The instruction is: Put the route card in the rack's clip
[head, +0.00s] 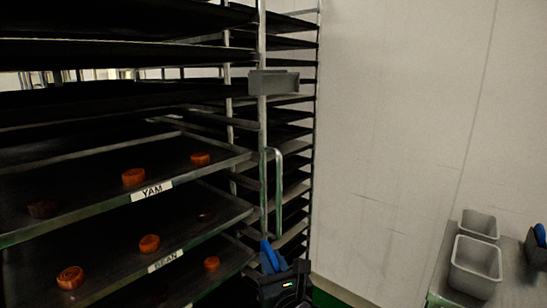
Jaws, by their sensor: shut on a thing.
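The rack's clip looks to be the small grey box-like holder (273,82) on the rack's front upright post. I see no card in it. My gripper (270,258) is at the bottom middle in the head view, low beside the rack and well below the clip. Its dark body and blue upper parts show, and it is shut. What it holds is hardly visible; I take it to be the route card, but its outline cannot be told apart from the blue parts.
The tall rack (262,150) holds several dark trays with orange-brown coiled pieces (134,177); labels read YAM (151,191) and BEAN (165,261). A looped handle (277,190) juts from its post. Grey tins (475,265) stand on a bench at right. Bare wall lies between.

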